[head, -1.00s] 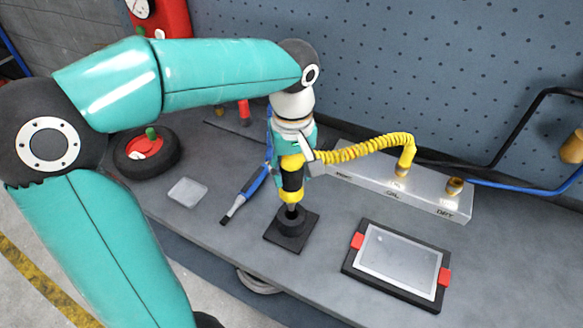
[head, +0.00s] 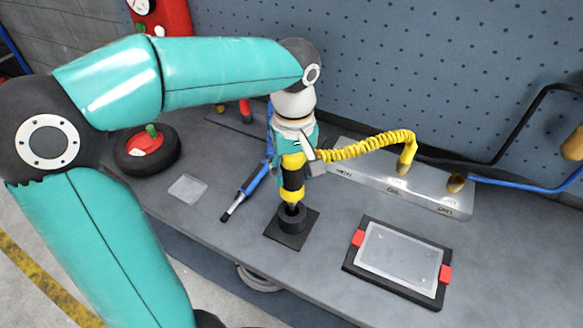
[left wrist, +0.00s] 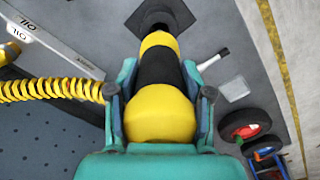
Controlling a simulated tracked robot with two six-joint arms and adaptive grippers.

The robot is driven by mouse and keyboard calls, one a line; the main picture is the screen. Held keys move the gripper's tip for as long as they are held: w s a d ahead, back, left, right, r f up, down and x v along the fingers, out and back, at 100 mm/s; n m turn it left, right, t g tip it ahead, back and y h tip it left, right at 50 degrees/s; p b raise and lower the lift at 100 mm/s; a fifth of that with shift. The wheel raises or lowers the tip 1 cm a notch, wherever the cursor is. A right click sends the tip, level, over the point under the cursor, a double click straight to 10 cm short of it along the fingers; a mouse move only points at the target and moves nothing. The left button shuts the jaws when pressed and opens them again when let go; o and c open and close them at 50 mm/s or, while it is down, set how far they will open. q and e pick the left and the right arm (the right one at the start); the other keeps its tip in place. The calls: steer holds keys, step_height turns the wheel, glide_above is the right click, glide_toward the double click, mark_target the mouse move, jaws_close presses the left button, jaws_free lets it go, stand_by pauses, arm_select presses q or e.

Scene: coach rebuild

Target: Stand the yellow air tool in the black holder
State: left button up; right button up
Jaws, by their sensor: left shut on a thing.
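The yellow air tool (head: 293,176) with a black middle band is upright, nose down, directly over the black holder (head: 291,228). Its grey tip meets the holder's round socket; I cannot tell how deep it sits. My left gripper (head: 296,150) is shut on the tool's upper part. In the left wrist view, the gripper's fingers (left wrist: 161,95) flank the yellow body (left wrist: 160,110), and the holder (left wrist: 163,14) shows beyond the nose. A coiled yellow hose (head: 370,147) runs from the tool to a metal manifold. My right gripper is not in view.
The manifold (head: 420,195) stands behind on the right, and a framed tray with red clips (head: 400,262) lies at front right. A blue-handled tool (head: 247,188), a clear square (head: 187,188) and a black wheel (head: 147,155) lie left. A pegboard wall is behind.

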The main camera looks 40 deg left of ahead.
mark_target(293, 190)
arm_select(q)
steer(key=shift+f+b, duration=2.45)
steer(key=shift+f, duration=0.45)
stand_by(0.3)
steer(key=o, duration=1.5)
step_height(293, 190, up, 11)
steer(key=shift+r, duration=0.45)
